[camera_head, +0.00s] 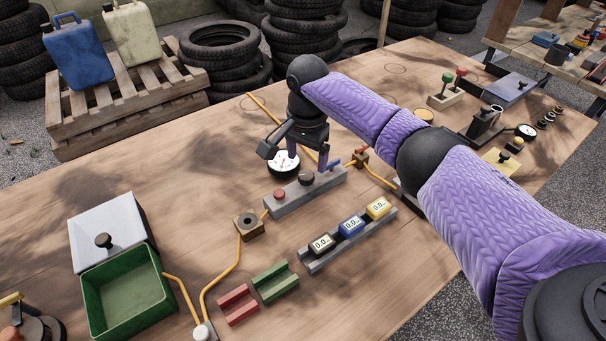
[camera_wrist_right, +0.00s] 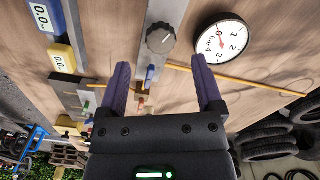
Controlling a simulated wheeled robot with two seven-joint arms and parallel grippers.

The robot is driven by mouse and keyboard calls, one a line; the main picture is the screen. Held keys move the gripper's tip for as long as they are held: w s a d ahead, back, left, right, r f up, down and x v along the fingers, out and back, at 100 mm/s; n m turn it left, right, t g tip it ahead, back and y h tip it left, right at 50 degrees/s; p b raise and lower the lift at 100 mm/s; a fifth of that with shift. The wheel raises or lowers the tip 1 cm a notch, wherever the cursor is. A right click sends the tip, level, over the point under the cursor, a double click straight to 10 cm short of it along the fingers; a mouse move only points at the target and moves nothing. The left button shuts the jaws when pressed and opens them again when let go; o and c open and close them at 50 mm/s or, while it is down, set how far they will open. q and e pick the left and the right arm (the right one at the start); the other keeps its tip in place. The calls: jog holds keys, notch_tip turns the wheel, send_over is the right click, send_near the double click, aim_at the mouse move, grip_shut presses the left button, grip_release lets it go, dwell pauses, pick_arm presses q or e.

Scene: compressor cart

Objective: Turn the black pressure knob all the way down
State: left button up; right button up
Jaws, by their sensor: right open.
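The black pressure knob (camera_head: 306,177) sits on a long grey block (camera_head: 328,187), beside a red button (camera_head: 279,195). In the right wrist view the knob (camera_wrist_right: 161,38) is round and ribbed with a pale mark on top. A white round gauge (camera_head: 284,162) lies behind the block; its dial also shows in the right wrist view (camera_wrist_right: 222,40). My right gripper (camera_head: 308,160) is open above the block close to the knob. In the right wrist view its purple fingers (camera_wrist_right: 163,85) are apart, with the knob beyond their tips. I see no contact. My left gripper is not in view.
A blue lever (camera_head: 331,164) is at the block's right end. Yellow hoses run past it. A rack with three small displays (camera_head: 350,236) stands in front. A green bin (camera_head: 122,296) is at left. Bare wood lies left of the block.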

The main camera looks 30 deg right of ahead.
aim_at(306, 174)
notch_tip(306, 174, down, 4)
jog(key=shift+b, duration=0.65)
jog(key=shift+f, duration=0.45)
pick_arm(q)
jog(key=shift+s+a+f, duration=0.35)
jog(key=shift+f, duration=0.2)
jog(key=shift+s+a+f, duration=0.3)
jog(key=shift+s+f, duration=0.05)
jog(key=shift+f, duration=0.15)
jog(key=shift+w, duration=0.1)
pick_arm(e)
jog(key=shift+r, duration=0.1)
